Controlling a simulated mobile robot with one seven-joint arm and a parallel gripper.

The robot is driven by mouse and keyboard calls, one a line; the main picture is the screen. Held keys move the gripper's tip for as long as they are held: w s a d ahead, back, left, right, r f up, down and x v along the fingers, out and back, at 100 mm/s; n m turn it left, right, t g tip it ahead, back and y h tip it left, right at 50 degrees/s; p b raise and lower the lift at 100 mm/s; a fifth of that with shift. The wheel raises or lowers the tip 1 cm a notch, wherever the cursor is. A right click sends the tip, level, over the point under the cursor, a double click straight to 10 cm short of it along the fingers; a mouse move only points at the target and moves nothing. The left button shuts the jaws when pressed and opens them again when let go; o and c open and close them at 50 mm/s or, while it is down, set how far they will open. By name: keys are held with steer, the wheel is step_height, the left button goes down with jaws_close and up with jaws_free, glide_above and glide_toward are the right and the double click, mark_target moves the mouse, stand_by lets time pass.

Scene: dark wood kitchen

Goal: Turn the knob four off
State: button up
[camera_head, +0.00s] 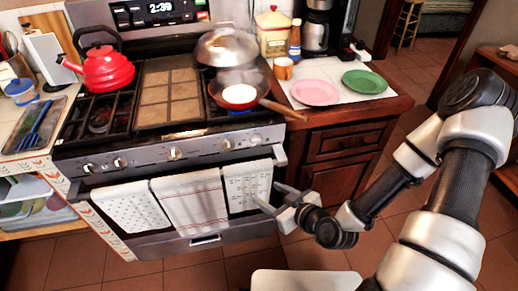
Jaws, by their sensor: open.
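The stove's front panel (200,152) carries a row of several round silver knobs. Two sit at the left, one knob (175,153) is near the middle, and two more are at the right, including a knob (227,144) and the rightmost knob (255,140). I cannot tell from markings which is number four, nor read the knobs' settings. My gripper (269,195) is open and empty. It is in front of the oven's right side, beside the rightmost towel, below and right of the right-hand knobs and apart from them.
A red kettle (107,70) and a domed lid (225,46) are also on the stove. Towels (193,200) hang from the oven handle. Pink (315,92) and green plates (364,81) lie on the right counter.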

steer(key=a+m+t+b, duration=0.2)
steer(key=m+t, duration=0.1)
steer(key=t, duration=0.1)
steer(key=m+t+h+b, duration=0.3)
steer(key=m+t+b, duration=0.15)
steer(key=b, duration=0.35)
glide_toward(258, 144)
steer(key=shift+g, duration=0.35)
steer(key=x, duration=0.8)
steer(key=shift+w+r, duration=0.3)
steer(key=shift+w, duration=0.05)
steer(key=shift+c, duration=0.4)
steer(key=c, duration=0.9)
steer(key=shift+c, duration=0.2)
